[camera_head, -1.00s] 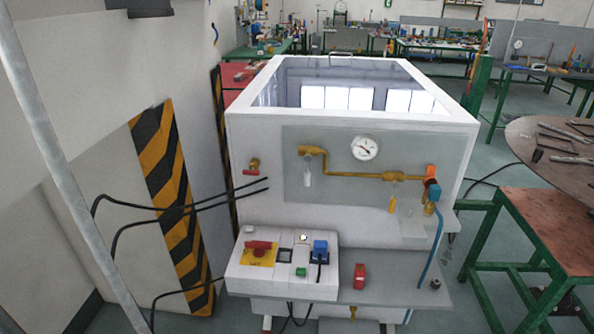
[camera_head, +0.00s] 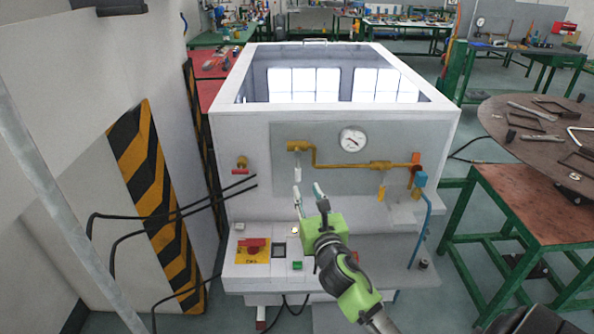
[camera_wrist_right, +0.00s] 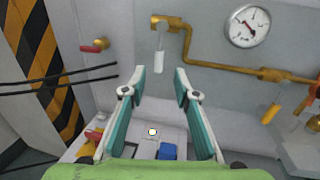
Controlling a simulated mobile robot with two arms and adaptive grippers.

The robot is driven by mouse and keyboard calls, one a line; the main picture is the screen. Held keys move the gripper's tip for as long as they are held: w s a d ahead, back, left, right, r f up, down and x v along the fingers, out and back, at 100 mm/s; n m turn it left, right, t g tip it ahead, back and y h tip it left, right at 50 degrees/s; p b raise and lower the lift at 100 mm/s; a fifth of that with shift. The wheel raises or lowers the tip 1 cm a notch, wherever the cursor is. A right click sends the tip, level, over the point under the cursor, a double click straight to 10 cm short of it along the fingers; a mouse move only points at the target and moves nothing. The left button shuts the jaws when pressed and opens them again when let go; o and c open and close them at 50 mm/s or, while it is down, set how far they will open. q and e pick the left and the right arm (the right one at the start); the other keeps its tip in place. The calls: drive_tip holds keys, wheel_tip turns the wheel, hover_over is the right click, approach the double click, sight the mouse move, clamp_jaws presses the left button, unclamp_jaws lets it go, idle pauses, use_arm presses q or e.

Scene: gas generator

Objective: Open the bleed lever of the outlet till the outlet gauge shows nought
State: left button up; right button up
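The round white gauge (camera_head: 353,139) with a dark needle sits on the grey panel of the white cabinet; it also shows in the right wrist view (camera_wrist_right: 247,26). A brass pipe (camera_head: 340,165) runs below it. A white handle-like piece (camera_wrist_right: 159,62) hangs from the pipe's left fitting, and a yellow one (camera_wrist_right: 271,113) hangs further right. An orange part (camera_head: 416,158) is at the pipe's right end. I cannot tell which piece is the bleed lever. My right gripper (camera_head: 308,188) is open and empty, its fingertips below the white piece and apart from it. My left gripper is out of view.
A red-handled valve (camera_head: 242,162) is at the cabinet's left. A control box with a red switch (camera_head: 252,245) stands on the ledge below. A blue hose (camera_head: 425,228) hangs at the right. A green-framed table (camera_head: 530,195) stands further right.

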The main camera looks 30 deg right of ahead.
sight(298, 174)
drive_tip(key=x, duration=1.1)
drive_tip(key=shift+a+f+p, duration=0.1)
drive_tip(key=shift+a+p, duration=0.05)
drive_tip(key=shift+p, duration=0.15)
clamp_jaws()
